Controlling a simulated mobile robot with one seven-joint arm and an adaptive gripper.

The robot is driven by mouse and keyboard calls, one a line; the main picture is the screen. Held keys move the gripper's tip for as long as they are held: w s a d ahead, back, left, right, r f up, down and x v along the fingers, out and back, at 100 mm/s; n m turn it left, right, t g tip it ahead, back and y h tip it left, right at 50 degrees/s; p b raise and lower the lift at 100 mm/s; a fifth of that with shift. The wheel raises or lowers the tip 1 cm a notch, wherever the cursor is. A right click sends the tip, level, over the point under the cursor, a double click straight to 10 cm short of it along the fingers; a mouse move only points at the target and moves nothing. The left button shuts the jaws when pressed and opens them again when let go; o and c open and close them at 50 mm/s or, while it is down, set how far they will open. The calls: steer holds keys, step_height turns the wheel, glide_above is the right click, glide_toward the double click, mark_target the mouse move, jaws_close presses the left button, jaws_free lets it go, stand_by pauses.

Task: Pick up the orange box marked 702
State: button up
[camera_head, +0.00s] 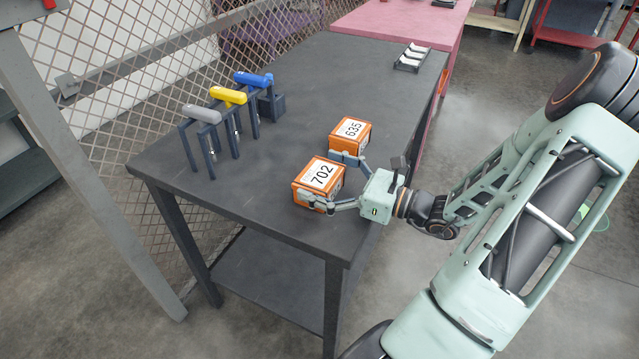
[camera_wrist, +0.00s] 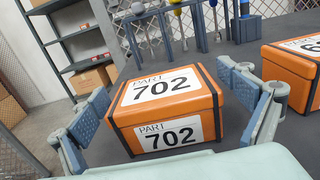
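The orange box marked 702 (camera_head: 318,181) sits on the dark table (camera_head: 262,215) near its front edge. In the wrist view the box (camera_wrist: 168,108) has dark edges and white labels reading PART 702 on its top and front. My gripper (camera_head: 332,181) is open around the box, one finger on each side. Contact at the right finger cannot be told.
A second orange box marked 635 (camera_head: 351,134) stands just behind, close to my far finger. Several tools with blue, yellow and grey handles (camera_head: 229,95) stand in a rack at the left. A small dark tray (camera_head: 411,58) lies farther back. A mesh fence (camera_head: 150,75) runs along the left.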

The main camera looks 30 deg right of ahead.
steer(key=c, duration=1.2)
steer(key=shift+c, duration=1.1)
steer(key=shift+r, duration=0.15)
